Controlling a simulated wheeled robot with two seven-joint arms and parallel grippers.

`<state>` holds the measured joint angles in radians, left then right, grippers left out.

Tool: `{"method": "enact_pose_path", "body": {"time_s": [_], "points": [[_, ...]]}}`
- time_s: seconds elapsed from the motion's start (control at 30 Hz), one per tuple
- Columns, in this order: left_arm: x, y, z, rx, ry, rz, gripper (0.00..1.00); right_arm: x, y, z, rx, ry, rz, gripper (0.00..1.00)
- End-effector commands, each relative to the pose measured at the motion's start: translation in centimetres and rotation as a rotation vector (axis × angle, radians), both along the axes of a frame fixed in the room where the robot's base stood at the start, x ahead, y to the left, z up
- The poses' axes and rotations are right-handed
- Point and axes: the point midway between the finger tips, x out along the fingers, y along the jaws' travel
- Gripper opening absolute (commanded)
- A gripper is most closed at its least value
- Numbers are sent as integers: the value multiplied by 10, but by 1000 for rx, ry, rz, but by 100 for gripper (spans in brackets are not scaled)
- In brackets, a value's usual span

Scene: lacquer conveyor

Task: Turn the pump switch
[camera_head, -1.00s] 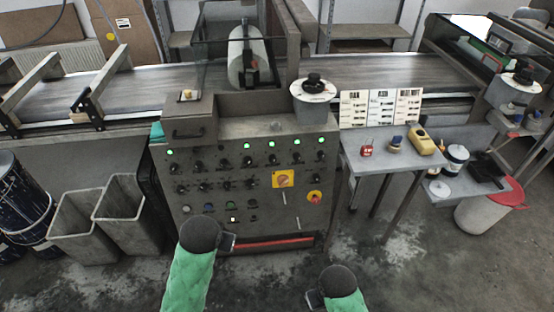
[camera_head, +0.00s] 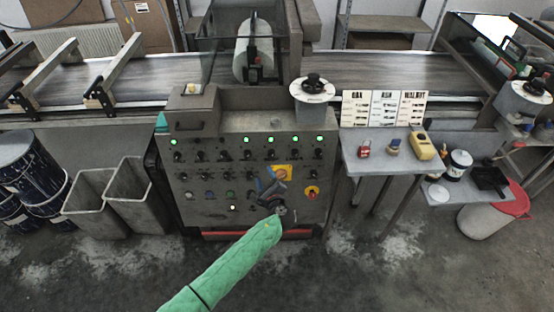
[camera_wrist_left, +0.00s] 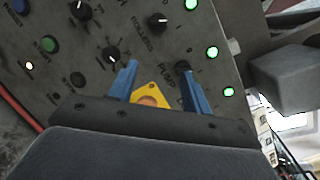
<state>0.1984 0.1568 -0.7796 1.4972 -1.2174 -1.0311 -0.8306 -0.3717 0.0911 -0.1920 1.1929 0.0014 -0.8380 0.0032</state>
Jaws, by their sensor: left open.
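The control panel (camera_head: 190,208) carries rows of black knobs under green lights. In the left wrist view a "PUMP" label shows between my fingers, close to a black knob (camera_wrist_left: 182,67) at the right finger's tip. The finger hides part of this knob, and its setting cannot be read. My left gripper (camera_head: 266,186) is in front of the panel's right half, its blue fingers apart with nothing between them. It also shows in the left wrist view (camera_wrist_left: 160,80); contact with the knob cannot be told. My right gripper is not in view.
A yellow plate with an orange knob (camera_wrist_left: 150,97) lies between the fingers in view. A red knob on yellow (camera_head: 311,192) is to the right. A small side table (camera_head: 375,165) stands right of the panel, grey bins (camera_head: 90,210) to the left.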

Motion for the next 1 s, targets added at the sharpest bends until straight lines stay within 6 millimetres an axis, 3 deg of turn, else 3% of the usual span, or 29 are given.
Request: {"method": "enact_pose_path", "body": {"time_s": [0.13,0.4,0.67,1.0], "points": [[6,-10,-4,256,-8,-99,49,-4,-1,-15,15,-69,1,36],[9,-31,4,557,-5,-219,49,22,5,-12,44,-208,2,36],[16,-31,5,638,11,-225,49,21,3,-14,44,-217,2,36],[61,-27,7,636,11,-225,49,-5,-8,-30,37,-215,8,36]]}}
